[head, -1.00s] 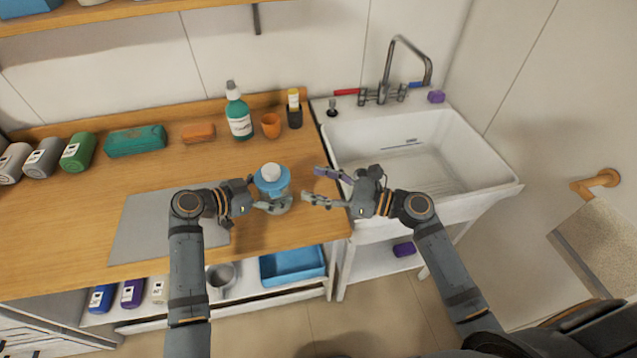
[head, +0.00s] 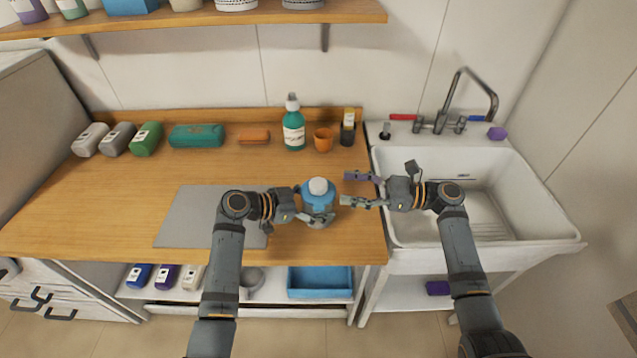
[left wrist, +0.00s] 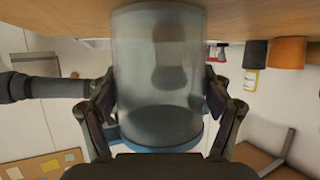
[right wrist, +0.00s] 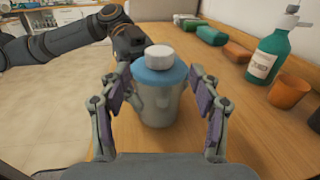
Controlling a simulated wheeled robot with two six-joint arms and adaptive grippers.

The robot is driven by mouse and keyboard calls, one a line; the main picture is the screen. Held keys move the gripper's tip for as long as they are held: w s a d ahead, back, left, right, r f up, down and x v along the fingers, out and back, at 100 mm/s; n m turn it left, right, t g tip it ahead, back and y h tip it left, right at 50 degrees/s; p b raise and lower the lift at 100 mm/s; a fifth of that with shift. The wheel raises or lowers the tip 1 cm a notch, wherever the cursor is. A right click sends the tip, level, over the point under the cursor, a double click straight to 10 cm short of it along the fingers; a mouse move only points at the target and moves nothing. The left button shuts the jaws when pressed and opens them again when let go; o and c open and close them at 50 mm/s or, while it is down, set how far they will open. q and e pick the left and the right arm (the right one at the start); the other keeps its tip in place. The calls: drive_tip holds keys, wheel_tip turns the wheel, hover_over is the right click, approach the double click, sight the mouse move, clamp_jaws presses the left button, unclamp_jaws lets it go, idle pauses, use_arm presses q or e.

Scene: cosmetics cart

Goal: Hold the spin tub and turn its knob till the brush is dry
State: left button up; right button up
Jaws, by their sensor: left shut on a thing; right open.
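The spin tub is a translucent grey cup (left wrist: 158,80) with a blue lid (head: 318,196) and a white knob (head: 319,186) on top. It stands upright on the wooden counter. My left gripper (head: 305,205) is shut around the tub's body from the left. In the left wrist view a dark blurred shape shows through its wall; I cannot tell if it is the brush. My right gripper (head: 350,190) is open and empty, just right of the tub. In the right wrist view the lid (right wrist: 160,72) and knob (right wrist: 159,56) stand ahead, between the open fingers.
A green pump bottle (head: 293,128), an orange cup (head: 324,140) and a dark holder (head: 347,135) stand behind the tub. A grey mat (head: 190,215) lies left. A white sink (head: 540,235) is on the right. A wall shelf (head: 210,18) hangs above the counter's back.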

sight(318, 183)
drive_tip(key=a, duration=0.2)
drive_tip(key=w+a, duration=0.1)
drive_tip(key=a, duration=0.5)
drive_tip(key=shift+w+a, duration=0.15)
drive_tip(key=shift+w, duration=0.05)
